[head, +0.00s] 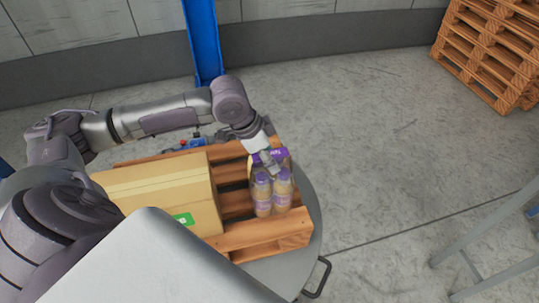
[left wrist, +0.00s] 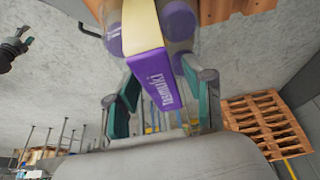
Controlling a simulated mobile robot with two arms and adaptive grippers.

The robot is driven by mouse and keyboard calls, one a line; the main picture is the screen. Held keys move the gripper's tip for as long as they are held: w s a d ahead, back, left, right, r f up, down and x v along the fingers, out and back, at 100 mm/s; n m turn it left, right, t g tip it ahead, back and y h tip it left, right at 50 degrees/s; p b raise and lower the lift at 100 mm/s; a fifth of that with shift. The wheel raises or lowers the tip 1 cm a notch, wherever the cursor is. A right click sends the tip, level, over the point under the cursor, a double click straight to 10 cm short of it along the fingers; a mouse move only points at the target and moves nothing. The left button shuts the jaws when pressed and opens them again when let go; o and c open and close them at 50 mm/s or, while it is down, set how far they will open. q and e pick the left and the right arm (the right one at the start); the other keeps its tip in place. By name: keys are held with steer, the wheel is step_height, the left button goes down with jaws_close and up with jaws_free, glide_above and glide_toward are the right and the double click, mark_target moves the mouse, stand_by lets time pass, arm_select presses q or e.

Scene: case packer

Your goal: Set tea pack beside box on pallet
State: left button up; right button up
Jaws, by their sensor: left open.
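The tea pack (head: 273,195), bottles with a purple and cream wrap, stands upright on the right part of the wooden pallet (head: 265,238). The cardboard box (head: 165,190) sits on the pallet to its left, with a gap between them. My left gripper (head: 268,165) is at the top of the pack. In the left wrist view, its teal-padded fingers (left wrist: 162,98) are open on either side of the purple band of the pack (left wrist: 152,72). Whether the pads touch it cannot be told. A dark gripper-like shape, probably my right gripper (left wrist: 14,46), shows small at the left edge there.
The pallet rests on a round grey platform (head: 312,225) with a black handle (head: 318,278). A blue post (head: 203,45) stands behind. Stacked pallets (head: 490,50) are at the back right, and a grey metal frame (head: 490,240) is at the right. The floor between is clear.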

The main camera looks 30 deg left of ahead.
arm_select(q)
steer(key=b+v, duration=0.1)
steer(key=v, duration=1.1)
steer(key=shift+b, duration=0.3)
steer(key=shift+f, duration=0.1)
